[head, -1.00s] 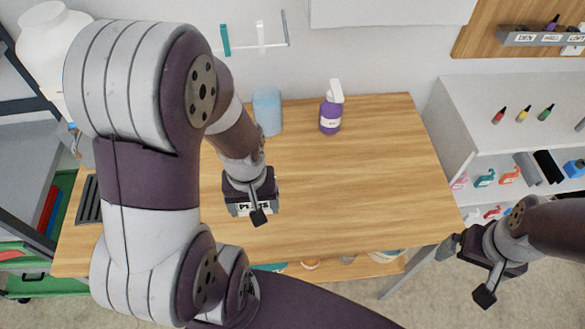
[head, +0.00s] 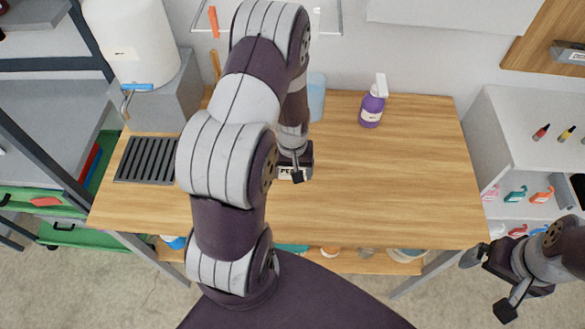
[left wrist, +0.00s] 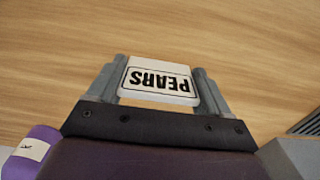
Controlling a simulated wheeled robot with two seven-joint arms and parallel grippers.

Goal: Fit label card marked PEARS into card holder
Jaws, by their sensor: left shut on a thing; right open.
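The white card marked PEARS (left wrist: 160,82) fills the lower middle of the left wrist view, its black-framed lettering upside down there. My left gripper (left wrist: 160,75) is shut on the card, one finger at each side. In the head view the left gripper (head: 296,165) is over the wooden table, and part of the card (head: 286,173) shows at it. Whether the card touches the table is unclear. A grey holder rail (head: 570,52) on the wall board is cut off by the right edge. My right gripper (head: 490,283) is open and empty, right of the table.
The wooden table (head: 400,180) has clear room right of my left arm. A purple spray bottle (head: 373,104) and a light-blue container (head: 317,97) stand at its back. A black grate (head: 150,160) lies at left. A white shelf unit (head: 515,125) stands at right.

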